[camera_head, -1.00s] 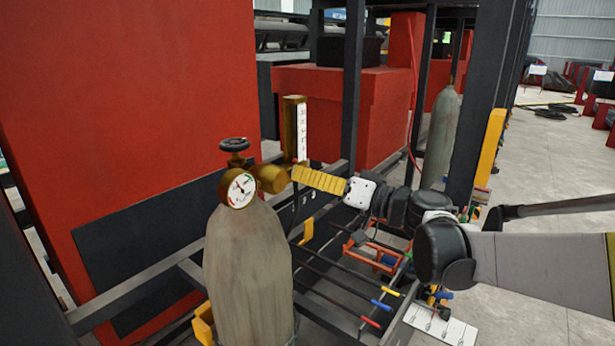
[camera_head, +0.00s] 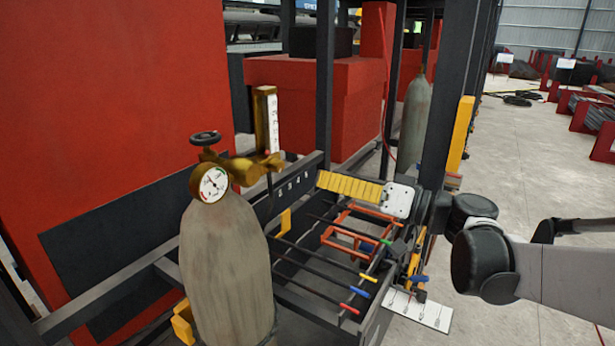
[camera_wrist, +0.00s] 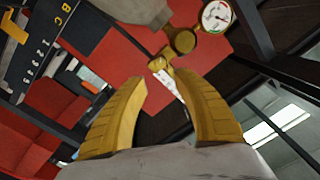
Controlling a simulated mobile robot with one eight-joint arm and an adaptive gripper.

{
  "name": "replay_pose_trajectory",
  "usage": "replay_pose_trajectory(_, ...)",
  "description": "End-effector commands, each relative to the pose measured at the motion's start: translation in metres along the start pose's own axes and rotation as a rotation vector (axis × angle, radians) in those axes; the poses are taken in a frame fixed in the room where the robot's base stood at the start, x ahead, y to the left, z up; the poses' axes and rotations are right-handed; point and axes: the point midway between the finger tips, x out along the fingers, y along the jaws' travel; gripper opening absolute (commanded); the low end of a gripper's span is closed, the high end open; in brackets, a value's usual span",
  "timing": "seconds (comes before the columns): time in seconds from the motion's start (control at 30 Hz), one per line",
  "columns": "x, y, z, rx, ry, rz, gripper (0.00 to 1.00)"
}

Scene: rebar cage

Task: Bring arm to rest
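My gripper (camera_head: 318,179) is a yellow, ribbed gripper on a white mount, to the right of the gas cylinder's valve in the head view. In the wrist view its two yellow fingers (camera_wrist: 172,85) stand apart with nothing between them, so it is open. The grey gas cylinder (camera_head: 225,270) stands upright at the left, with a round gauge (camera_head: 210,184), a black knob and a brass regulator. The gauge also shows in the wrist view (camera_wrist: 216,17), beyond the fingertips. My fingertips are apart from the regulator.
A rack of rods with coloured ends (camera_head: 345,308) and an orange frame (camera_head: 350,238) lies below my gripper. A dark post (camera_head: 448,95) with a yellow guard stands behind my arm. Red panels (camera_head: 110,90) fill the left. Open floor (camera_head: 530,170) lies at the right.

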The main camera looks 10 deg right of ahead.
Motion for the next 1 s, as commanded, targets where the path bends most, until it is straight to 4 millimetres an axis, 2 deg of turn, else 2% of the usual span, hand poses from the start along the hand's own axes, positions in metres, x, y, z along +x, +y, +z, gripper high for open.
replay_pose_trajectory(0.33,-0.002,0.0,0.001,0.001,-0.003,0.001,0.35)
replay_pose_trajectory(0.47,-0.001,0.0,0.025,0.022,-0.061,0.038,0.35)
replay_pose_trajectory(0.57,-0.003,0.002,0.072,0.059,-0.172,0.121,0.35)
replay_pose_trajectory(0.67,-0.016,0.008,0.134,0.099,-0.313,0.257,0.35)
replay_pose_trajectory(0.7,-0.025,0.011,0.159,0.11,-0.366,0.321,0.35)
replay_pose_trajectory(0.8,-0.055,0.022,0.215,0.12,-0.478,0.488,0.35)
replay_pose_trajectory(0.9,-0.092,0.036,0.262,0.102,-0.557,0.661,0.35)
replay_pose_trajectory(1.0,-0.129,0.05,0.295,0.062,-0.6,0.82,0.35)
